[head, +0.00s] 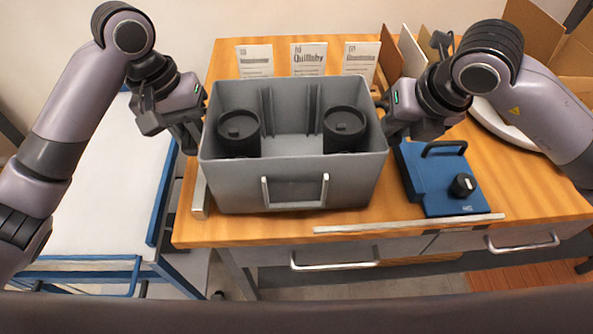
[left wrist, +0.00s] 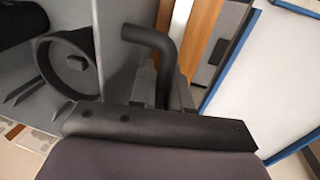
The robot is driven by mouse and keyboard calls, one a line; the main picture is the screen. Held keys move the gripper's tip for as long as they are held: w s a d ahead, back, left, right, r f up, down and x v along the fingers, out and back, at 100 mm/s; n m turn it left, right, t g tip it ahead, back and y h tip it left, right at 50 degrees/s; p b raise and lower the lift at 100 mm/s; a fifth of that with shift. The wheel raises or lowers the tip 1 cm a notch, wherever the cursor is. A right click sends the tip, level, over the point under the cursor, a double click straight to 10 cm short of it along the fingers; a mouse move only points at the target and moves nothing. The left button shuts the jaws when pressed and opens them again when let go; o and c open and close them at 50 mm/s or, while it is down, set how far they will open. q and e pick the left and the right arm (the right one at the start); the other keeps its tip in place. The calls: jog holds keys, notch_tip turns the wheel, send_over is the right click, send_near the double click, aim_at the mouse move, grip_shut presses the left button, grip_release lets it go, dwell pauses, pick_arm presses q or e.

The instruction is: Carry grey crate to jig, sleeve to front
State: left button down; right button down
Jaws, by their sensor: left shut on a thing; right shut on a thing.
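The grey crate (head: 285,180) is upright over the wooden table, with a pale handle on its front face. I cannot tell whether the crate touches the table. No sleeve or jig is clearly identifiable.
The wooden table (head: 430,236) carries a blue device (head: 425,180) with a black handle and knob, right of the crate. Pale strips lie left (head: 199,198) and front right (head: 405,224). Cards (head: 308,58) stand behind. A white-topped blue cart (head: 100,180) is at left.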

pick_arm(q)
jog(key=shift+f+b, duration=0.4)
jog(key=shift+f, duration=0.1)
pick_arm(e)
jog(key=shift+f, duration=0.5)
pick_arm(q)
jog(key=c, duration=1.1)
grip_release()
pick_arm(e)
jog(key=c, duration=1.1)
grip_release()
pick_arm(q)
jog(key=shift+r, duration=0.5)
notch_tip(320, 180, up, 7)
jog(key=a, duration=0.1)
jog(key=shift+a+f, duration=0.15)
jog(key=shift+a, duration=0.2)
pick_arm(e)
jog(key=v, duration=1.2)
pick_arm(q)
jog(key=shift+s, duration=0.1)
pick_arm(e)
jog(key=shift+s, duration=0.1)
